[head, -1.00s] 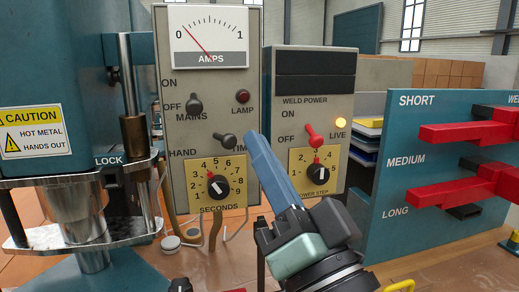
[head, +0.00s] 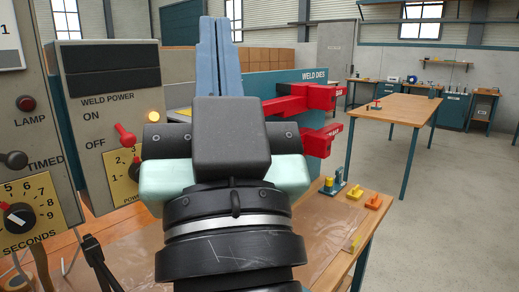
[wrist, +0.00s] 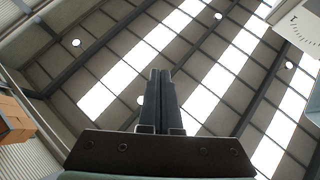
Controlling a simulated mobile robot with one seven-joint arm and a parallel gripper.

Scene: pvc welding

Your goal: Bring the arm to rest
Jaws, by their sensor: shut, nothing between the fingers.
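My gripper (head: 221,45) points upward in the middle of the head view, its two blue fingers side by side and closed together. It holds nothing. In the wrist view the shut fingers (wrist: 160,95) stand against the roof beams and skylights, with no object near them. The wrist and gripper body hide part of the bench and of the die board behind.
The weld power panel (head: 110,95) with its lit lamp stands at the left. Red dies (head: 318,97) hang on the board behind my gripper. Small yellow and blue items (head: 355,194) sit at the bench's right edge. Open floor (head: 440,220) and another table (head: 400,108) lie to the right.

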